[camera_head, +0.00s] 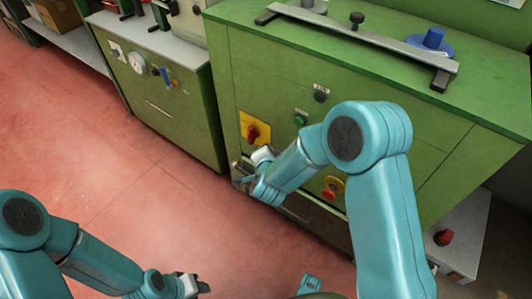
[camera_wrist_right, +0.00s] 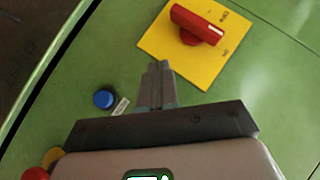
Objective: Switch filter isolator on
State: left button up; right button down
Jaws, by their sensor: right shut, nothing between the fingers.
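The isolator is a red rotary handle (camera_head: 253,132) on a yellow plate (camera_head: 245,120) on the front of the green cabinet. In the right wrist view the red handle (camera_wrist_right: 197,25) lies slantwise across the yellow plate (camera_wrist_right: 225,72), with small markings too blurred to read. My right gripper (camera_head: 240,182) is just below the plate in the head view.
A blue button (camera_wrist_right: 103,99) with a small label sits beside my right fingers. The panel also has a green button (camera_head: 300,120), a dark knob (camera_head: 320,96) and a red-orange knob on yellow (camera_head: 330,190). A second cabinet (camera_head: 165,105) stands left. The red floor is clear.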

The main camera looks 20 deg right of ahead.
jog(key=s+a+p, duration=0.1)
jog(key=s, duration=0.8)
jog(key=shift+s, duration=0.25)
jog(key=shift+a, duration=0.1)
